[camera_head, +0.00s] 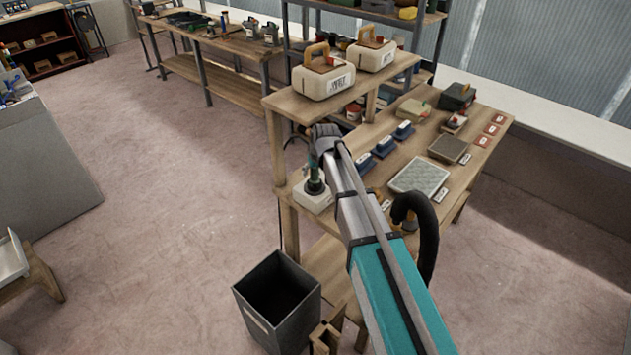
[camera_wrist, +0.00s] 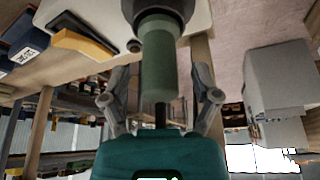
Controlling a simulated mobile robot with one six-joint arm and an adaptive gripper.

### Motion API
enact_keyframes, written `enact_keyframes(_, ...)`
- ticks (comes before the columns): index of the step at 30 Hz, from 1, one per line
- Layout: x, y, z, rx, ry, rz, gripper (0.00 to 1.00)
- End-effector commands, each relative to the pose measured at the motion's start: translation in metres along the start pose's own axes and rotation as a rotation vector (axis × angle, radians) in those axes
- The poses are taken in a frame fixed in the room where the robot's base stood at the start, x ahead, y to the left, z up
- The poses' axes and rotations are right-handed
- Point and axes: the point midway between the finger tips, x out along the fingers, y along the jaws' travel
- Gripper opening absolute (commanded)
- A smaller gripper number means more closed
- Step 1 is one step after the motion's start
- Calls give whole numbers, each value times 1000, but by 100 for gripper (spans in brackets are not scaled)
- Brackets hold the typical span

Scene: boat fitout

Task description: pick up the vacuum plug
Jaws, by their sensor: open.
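The vacuum plug is a green cylinder (camera_wrist: 160,65) in the middle of the wrist view, with its wide end at a dark round collar on a white box. In the head view the plug (camera_head: 313,172) stands upright on the white box (camera_head: 311,198) at the bench's near left corner, partly hidden by my arm. A thin dark piece shows between the plug and my teal gripper body. My gripper (camera_wrist: 162,97) is open, with one finger on each side of the plug and visible gaps. In the head view its fingers are hard to make out.
An upper shelf (camera_head: 283,105) with two cream, wooden-handled cases (camera_head: 323,78) stands close beside my arm. Blue boxes, a grey textured panel (camera_head: 418,177) and small cards lie on the bench. A dark open bin (camera_head: 277,298) stands below.

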Motion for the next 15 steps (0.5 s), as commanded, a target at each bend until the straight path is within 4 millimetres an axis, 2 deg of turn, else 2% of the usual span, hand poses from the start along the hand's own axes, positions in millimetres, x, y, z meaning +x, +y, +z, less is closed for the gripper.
enact_keyframes(4,10,0,0,0,0,0,79)
enact_keyframes(15,10,1,0,1,0,0,79)
